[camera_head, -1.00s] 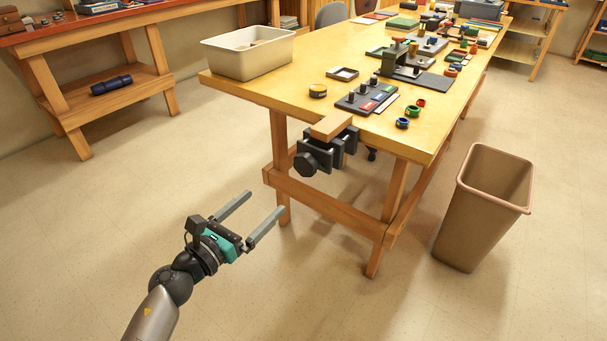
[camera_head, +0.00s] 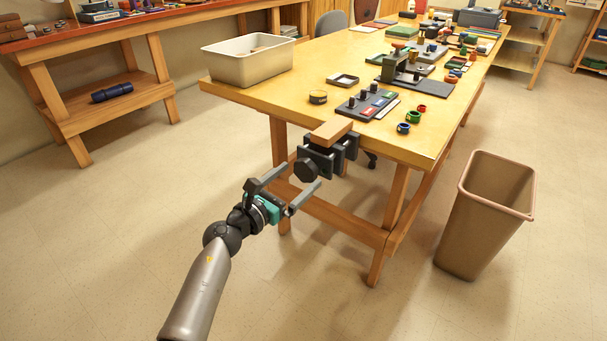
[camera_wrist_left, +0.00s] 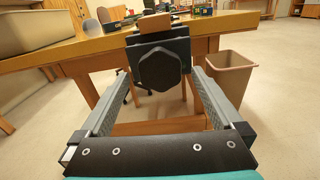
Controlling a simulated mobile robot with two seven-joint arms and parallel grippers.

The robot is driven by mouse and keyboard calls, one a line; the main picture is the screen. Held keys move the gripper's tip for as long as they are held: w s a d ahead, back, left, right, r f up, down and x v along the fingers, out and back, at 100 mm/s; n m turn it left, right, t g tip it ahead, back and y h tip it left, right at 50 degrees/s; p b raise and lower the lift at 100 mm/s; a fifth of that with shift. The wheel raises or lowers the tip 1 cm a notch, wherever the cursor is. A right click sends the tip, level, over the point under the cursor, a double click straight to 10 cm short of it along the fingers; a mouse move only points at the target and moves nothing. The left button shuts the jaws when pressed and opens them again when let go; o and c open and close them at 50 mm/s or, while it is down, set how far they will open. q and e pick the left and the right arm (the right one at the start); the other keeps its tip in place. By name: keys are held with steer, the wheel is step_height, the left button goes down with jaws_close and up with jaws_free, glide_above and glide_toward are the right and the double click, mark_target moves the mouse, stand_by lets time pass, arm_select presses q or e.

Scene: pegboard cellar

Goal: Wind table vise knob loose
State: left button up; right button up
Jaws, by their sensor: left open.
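The dark table vise (camera_head: 327,156) is clamped on the near edge of the wooden worktable, with a tan wooden block (camera_head: 332,131) at its top. Its black hexagonal knob (camera_head: 306,171) faces me; the knob also shows in the left wrist view (camera_wrist_left: 160,69), ahead and above the middle. My left gripper (camera_head: 300,184) is open and empty, just in front of the knob. In the left wrist view its two fingers (camera_wrist_left: 160,100) point forward, one to each side below the knob, and I see no contact. My right gripper is not in view.
The worktable (camera_head: 275,100) holds a cream bin (camera_head: 246,62) at its left corner and several small parts and trays. A brown waste bin (camera_head: 485,215) stands on the floor to the right. The floor around my left arm is clear.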

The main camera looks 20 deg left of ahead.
mark_target(303, 173)
arm_select(q)
steer(key=shift+b+x, duration=0.3)
steer(key=shift+x, duration=1.3)
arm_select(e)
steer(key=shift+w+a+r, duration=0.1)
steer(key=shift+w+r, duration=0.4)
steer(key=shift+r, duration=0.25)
arm_select(q)
steer(key=c, duration=1.4)
